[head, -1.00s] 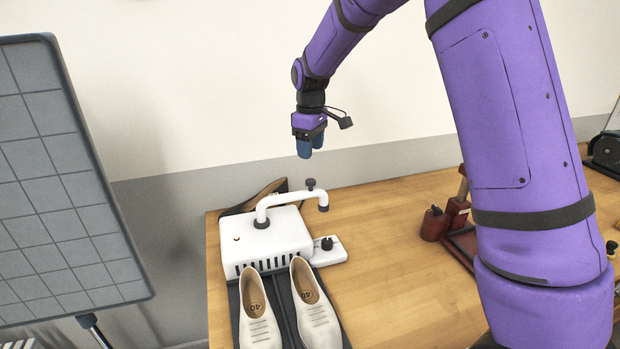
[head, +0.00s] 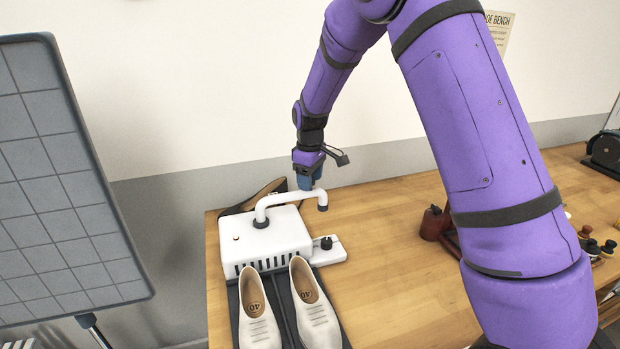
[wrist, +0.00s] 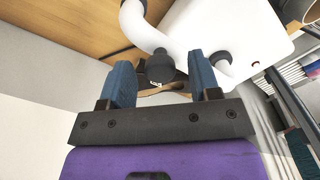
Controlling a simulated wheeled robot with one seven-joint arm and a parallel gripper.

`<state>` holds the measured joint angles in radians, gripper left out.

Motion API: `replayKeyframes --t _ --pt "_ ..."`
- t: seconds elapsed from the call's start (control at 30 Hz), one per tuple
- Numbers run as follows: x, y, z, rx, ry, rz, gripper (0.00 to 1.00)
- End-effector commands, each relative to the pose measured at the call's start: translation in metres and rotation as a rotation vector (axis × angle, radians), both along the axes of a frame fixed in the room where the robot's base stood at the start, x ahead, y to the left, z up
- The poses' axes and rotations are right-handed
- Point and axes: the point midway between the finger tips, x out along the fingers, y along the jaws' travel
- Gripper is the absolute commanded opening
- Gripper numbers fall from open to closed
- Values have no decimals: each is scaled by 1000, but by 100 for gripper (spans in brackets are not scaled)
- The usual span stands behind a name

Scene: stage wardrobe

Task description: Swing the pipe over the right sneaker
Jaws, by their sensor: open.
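The white bent pipe (head: 292,196) rises from the white dryer box (head: 262,240) and ends in a dark nozzle over the box's right edge. A dark knob on the pipe (wrist: 160,68) shows between my fingers in the wrist view. My gripper (head: 308,182) is open, its blue fingers at the top of the pipe, one each side of the knob in the wrist view (wrist: 165,85). Contact cannot be told. The right sneaker (head: 315,310), cream coloured, stands in front of the box beside the left sneaker (head: 258,312), both on a dark mat.
A small white unit with a black knob (head: 327,248) sits at the box's right. A brown shoe (head: 262,194) lies behind the box. A grey grid panel (head: 70,180) stands at the left. The wooden bench (head: 390,270) is clear right of the sneakers.

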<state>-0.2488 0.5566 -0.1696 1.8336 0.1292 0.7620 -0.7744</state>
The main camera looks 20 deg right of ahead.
Motion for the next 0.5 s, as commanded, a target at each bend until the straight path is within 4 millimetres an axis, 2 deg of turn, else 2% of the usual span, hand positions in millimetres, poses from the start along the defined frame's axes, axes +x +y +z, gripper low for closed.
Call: replayKeyframes --t 0.03,0.2,0.27,0.5 --pt "0 0 0 0 0 0 50" --pt "0 0 0 0 0 0 11" --pt "0 0 0 0 0 0 0" --pt "-2 0 1 0 0 -12 0"
